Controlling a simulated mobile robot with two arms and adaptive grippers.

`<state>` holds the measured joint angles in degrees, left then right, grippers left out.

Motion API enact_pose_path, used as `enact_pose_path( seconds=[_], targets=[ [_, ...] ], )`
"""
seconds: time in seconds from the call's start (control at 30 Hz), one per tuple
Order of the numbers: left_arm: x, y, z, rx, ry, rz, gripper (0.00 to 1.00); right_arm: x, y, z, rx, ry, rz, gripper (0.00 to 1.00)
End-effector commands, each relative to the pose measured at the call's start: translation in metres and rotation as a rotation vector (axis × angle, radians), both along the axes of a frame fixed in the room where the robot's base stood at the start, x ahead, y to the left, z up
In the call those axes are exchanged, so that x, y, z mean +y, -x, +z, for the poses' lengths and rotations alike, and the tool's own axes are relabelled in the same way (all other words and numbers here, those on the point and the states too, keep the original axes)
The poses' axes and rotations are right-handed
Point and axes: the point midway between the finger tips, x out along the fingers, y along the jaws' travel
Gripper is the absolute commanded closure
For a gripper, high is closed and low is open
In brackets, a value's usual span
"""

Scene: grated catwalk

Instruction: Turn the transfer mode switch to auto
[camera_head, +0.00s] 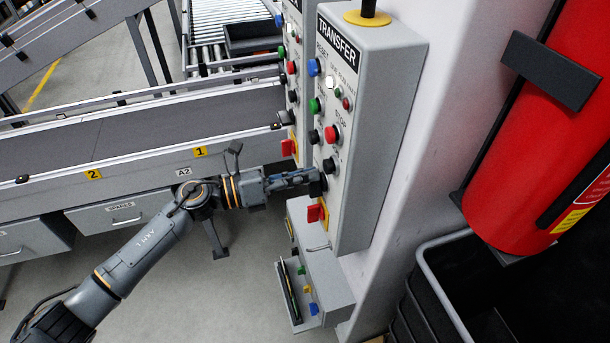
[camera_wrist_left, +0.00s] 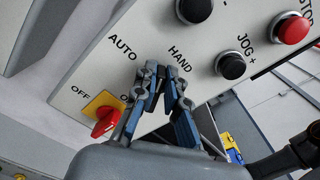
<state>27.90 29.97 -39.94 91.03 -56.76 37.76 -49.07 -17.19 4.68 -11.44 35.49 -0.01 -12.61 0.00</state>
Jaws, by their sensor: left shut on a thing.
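The grey TRANSFER control box (camera_head: 378,110) stands at the centre of the head view, its buttoned face toward the left. My left gripper (camera_head: 317,184) reaches its lower face from the left. In the left wrist view the gripper (camera_wrist_left: 160,80) has its fingertips close together at the panel (camera_wrist_left: 150,25), just below the printed words AUTO (camera_wrist_left: 122,47) and HAND (camera_wrist_left: 180,58). The gripper is shut on the mode switch there. The switch is mostly hidden by the fingers, so its pointing direction cannot be told. My right gripper is not in view.
A red rotary switch on a yellow plate (camera_head: 316,213) sits just below my gripper, close to the fingers in the wrist view (camera_wrist_left: 105,120). Black JOG buttons (camera_wrist_left: 230,65) are nearby. A conveyor (camera_head: 90,145) lies behind my arm. A red cylinder (camera_head: 530,130) stands at right.

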Motion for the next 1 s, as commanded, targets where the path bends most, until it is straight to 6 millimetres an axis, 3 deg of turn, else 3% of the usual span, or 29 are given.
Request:
enact_pose_path(
  seconds=[1.0],
  targets=[
    [0.004,-0.011,-0.015,0.844,0.274,0.003,1.00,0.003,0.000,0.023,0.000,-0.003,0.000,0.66]
  ],
)
